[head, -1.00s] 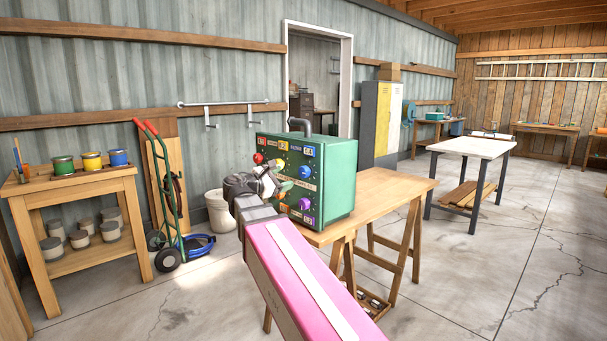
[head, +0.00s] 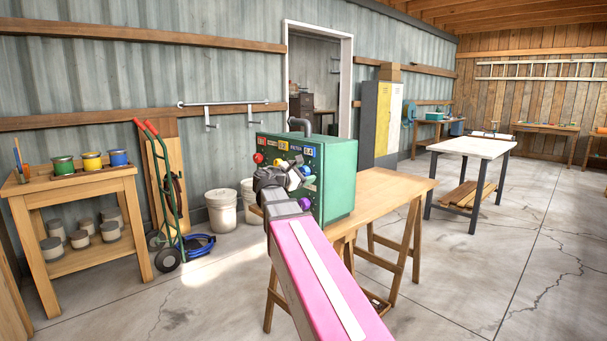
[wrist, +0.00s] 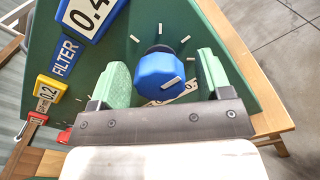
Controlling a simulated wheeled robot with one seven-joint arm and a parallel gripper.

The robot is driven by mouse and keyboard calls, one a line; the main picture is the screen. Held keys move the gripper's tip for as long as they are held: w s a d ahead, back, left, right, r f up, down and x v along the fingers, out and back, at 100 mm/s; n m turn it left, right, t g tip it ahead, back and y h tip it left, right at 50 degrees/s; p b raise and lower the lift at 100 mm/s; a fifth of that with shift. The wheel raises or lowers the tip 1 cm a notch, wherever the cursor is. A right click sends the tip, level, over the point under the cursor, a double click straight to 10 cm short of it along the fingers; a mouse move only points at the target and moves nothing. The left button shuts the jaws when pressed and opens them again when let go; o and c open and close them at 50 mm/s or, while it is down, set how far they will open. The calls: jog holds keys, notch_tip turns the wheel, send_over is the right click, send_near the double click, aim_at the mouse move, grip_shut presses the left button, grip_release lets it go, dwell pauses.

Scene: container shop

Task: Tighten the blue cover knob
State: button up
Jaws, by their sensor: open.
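The blue cover knob (wrist: 160,76) is on the dark green front panel of the green box, with a white mark on its face. In the wrist view my gripper (wrist: 160,80) is open, its pale green fingers on either side of the knob with a gap at each side. I cannot tell how deep the fingertips reach around it. In the head view my gripper (head: 292,176) is in front of the green box (head: 336,180), and the arm hides part of the panel. A plate lettered FILTER (wrist: 65,58) sits left of the knob in the wrist view.
The box stands on a wooden trestle table (head: 385,195). A red knob (head: 258,158) and a purple knob (head: 305,203) are on the same panel. A hand truck (head: 165,195) and white buckets (head: 221,210) stand left. Open floor lies to the right.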

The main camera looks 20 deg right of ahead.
jog(key=c, duration=0.9)
jog(key=m, duration=0.4)
jog(key=shift+m, duration=0.4)
jog(key=m, duration=0.4)
jog(key=shift+m, duration=0.3)
jog(key=m, duration=0.4)
jog(key=shift+m, duration=2.2)
